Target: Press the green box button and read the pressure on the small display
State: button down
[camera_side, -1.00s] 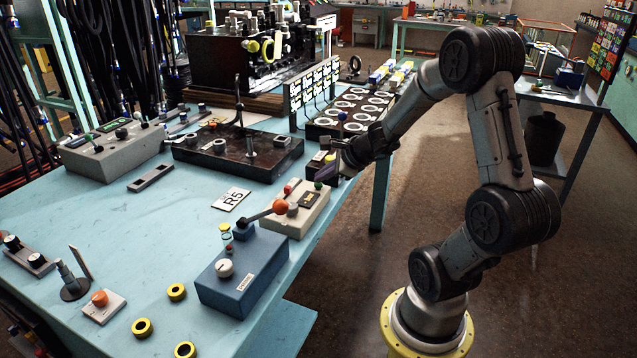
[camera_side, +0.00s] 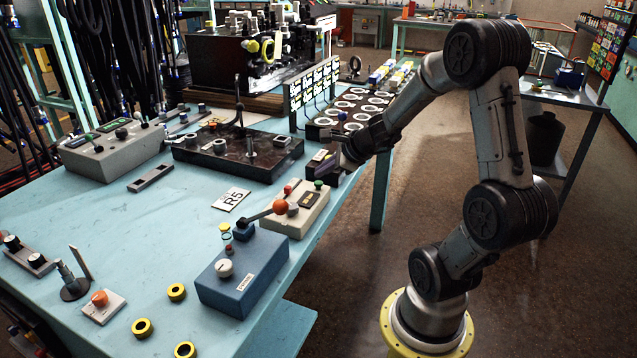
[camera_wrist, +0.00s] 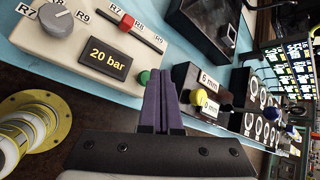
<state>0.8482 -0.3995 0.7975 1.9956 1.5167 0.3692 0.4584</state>
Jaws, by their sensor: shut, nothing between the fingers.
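The beige box (camera_side: 297,214) stands near the table's right edge. Its green button (camera_side: 318,185) sits on the far end of its top. The small dark display (camera_side: 308,200) is on the same face; in the wrist view the display (camera_wrist: 105,53) reads "20 bar". My gripper (camera_side: 326,166) is shut and empty, just beyond the green button in the side view. In the wrist view the purple fingertips (camera_wrist: 160,74) are right beside the green button (camera_wrist: 144,77), on its right, partly overlapping its edge. I cannot tell whether they touch it.
A grey knob (camera_wrist: 57,20) and a red slider (camera_wrist: 127,22) share the box. A blue box with an orange-knobbed lever (camera_side: 281,206) stands nearer the camera.

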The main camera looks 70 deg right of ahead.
aim_at(323, 190)
notch_tip(323, 190, up, 5)
dwell(0.8)
dwell(0.4)
jog(key=w+a+r+n+t+y, duration=0.1)
jog(key=w+a+r+n, duration=0.15)
jog(key=a, duration=0.45)
jog(key=w+a+r+n+t+y, duration=0.1)
jog(key=a+r+n+y, duration=0.1)
jog(key=a+r+n, duration=0.35)
jog(key=s+a+n, duration=0.1)
jog(key=a+n, duration=0.1)
jog(key=a, duration=0.2)
jog(key=s+a+n+y, duration=0.1)
jog(key=s+a+n, duration=0.1)
jog(key=a+n, duration=0.1)
jog(key=s+a+r+n+g+y, duration=0.1)
jog(key=s+a+n, duration=0.1)
jog(key=a, duration=0.2)
jog(key=shift+a, duration=0.3)
jog(key=s+a+f+n+g, duration=0.1)
jog(key=s+a+n+g, duration=0.1)
jog(key=s+a+n, duration=0.4)
jog(key=s+d+f+n+g+h, duration=0.2)
jog(key=s+d+f+n, duration=0.2)
jog(key=n, duration=0.5)
jog(key=s+d, duration=0.2)
jog(key=s, duration=0.1)
jog(key=shift+s+d+n, duration=0.15)
jog(key=shift+d+n, duration=0.15)
jog(key=shift+d, duration=0.05)
